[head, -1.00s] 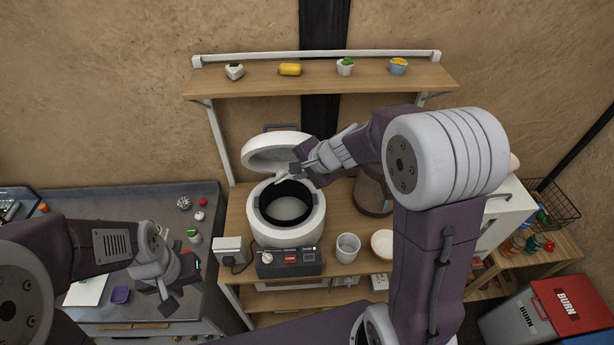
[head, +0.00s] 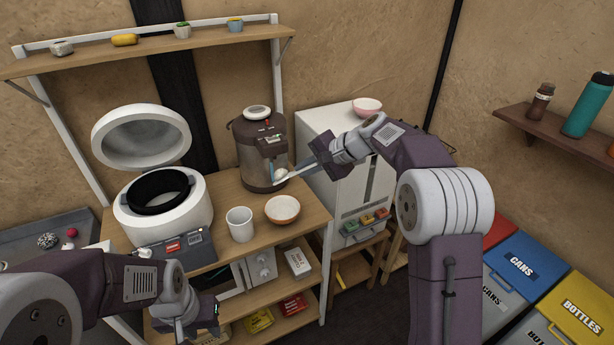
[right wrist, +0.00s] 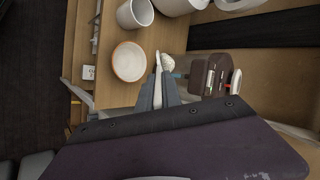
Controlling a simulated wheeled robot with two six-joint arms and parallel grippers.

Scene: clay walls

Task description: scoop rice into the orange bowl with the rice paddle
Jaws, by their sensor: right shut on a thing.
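The orange bowl (head: 283,210), pale inside with an orange rim, stands upright on the wooden counter; it also shows in the right wrist view (right wrist: 129,62). My right gripper (head: 316,163) is shut on the white rice paddle (head: 294,175), up and to the right of the bowl in the head view. A white lump of rice (right wrist: 167,62) sits at the paddle's tip. The open rice cooker (head: 160,218) is at the left with its lid up; its contents are hidden. My left gripper (head: 196,318) is low at the front left, and its finger opening is unclear.
A white cup (head: 240,224) stands just left of the bowl. A brown water dispenser (head: 258,150) stands behind the bowl, close to the paddle. A white fridge (head: 345,165) with a pink bowl (head: 367,107) on top is to the right. A wall shelf (head: 150,46) hangs above.

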